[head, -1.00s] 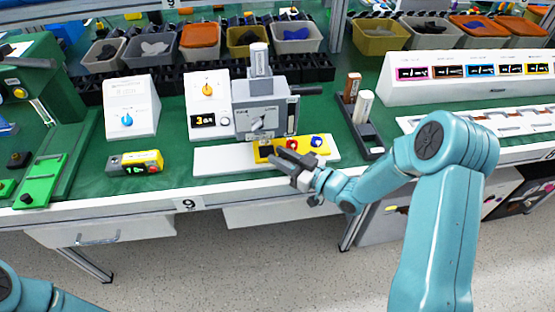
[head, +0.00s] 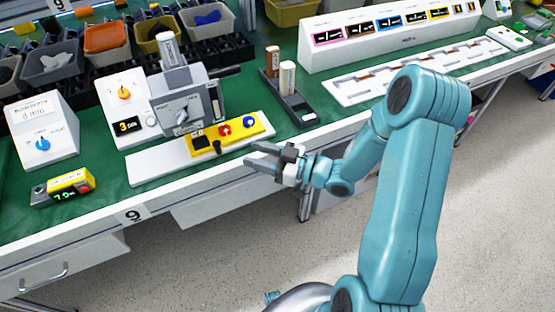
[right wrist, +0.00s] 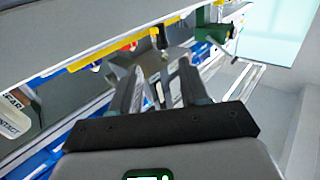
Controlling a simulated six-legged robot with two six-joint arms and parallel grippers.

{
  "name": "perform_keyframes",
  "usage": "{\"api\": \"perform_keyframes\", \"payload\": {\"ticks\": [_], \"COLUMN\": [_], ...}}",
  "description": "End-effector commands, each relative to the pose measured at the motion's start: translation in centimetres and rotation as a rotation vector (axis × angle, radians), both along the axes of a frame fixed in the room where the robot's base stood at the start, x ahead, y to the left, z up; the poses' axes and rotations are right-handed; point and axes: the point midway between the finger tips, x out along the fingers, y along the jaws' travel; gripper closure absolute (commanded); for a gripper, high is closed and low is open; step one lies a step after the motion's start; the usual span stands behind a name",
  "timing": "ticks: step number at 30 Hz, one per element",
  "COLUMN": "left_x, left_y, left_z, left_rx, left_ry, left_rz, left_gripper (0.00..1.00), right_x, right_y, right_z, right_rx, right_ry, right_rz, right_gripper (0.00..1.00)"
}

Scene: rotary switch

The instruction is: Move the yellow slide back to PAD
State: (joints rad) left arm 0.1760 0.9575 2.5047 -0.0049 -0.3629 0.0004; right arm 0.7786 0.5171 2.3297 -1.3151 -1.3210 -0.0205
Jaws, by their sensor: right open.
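The yellow slide (head: 240,130) lies on a white base plate (head: 152,166) in front of a grey machine (head: 182,104). It carries a black square (head: 201,142), a red button (head: 225,131) and a blue button (head: 249,122). A small black knob (head: 217,148) stands at its front edge. My right gripper (head: 248,155) is open and empty, right of the knob and just off the bench's front edge. The right wrist view shows its open fingers (right wrist: 158,78) below the slide's yellow edge (right wrist: 108,52). Any PAD lettering is not legible. My left gripper is out of view.
A white box with an orange dial (head: 124,93) stands left of the machine. A black holder with two upright stamps (head: 287,78) stands to its right. A yellow-grey timer (head: 70,186) lies at left. The floor in front of the bench is clear.

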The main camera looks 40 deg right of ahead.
Motion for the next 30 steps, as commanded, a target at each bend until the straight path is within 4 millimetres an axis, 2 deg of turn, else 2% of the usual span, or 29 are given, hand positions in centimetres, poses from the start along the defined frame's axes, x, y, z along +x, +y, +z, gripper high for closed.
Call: {"api": "perform_keyframes", "payload": {"ticks": [3, 10, 27, 30], "left_x": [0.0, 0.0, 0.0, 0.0], "left_y": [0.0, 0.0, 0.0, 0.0], "left_z": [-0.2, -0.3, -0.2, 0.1], "left_rx": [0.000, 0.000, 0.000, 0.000], "left_ry": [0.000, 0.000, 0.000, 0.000], "left_rz": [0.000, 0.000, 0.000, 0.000], "left_gripper": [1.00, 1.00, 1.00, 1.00], "right_x": [-2.3, -4.6, -4.8, -4.5], "right_y": [-1.4, -2.6, -2.7, -2.0], "right_z": [-0.1, 0.0, 0.0, 0.6], "right_rx": [-0.002, 0.000, 0.000, 0.000], "right_ry": [0.001, 0.000, 0.000, -0.007], "right_rz": [-0.005, -0.001, 0.000, 0.019], "right_gripper": [0.55, 0.55, 0.55, 0.55]}}
